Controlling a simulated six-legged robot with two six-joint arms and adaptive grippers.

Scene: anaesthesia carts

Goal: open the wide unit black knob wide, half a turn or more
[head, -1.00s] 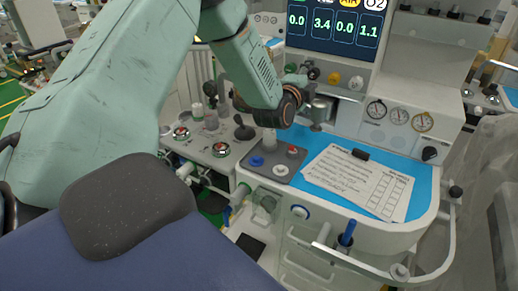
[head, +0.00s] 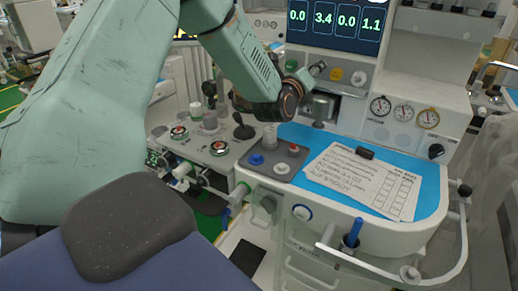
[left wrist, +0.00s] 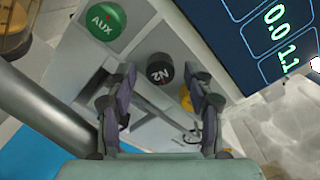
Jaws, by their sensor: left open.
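The black knob (left wrist: 160,68), marked N2, faces the left wrist camera on a pale panel. My left gripper (left wrist: 161,76) is open, with one finger on each side of the knob in that view. The knob shows between the fingertips, and I cannot tell whether they touch it. In the head view my left gripper (head: 313,72) reaches the knob row below the screen and covers the black knob. My right gripper is not in view.
A green AUX knob (left wrist: 106,20) is beside the black one. Yellow (head: 336,73) and white (head: 358,78) knobs follow to the right. A clipboard sheet (head: 362,180) lies on the blue worktop.

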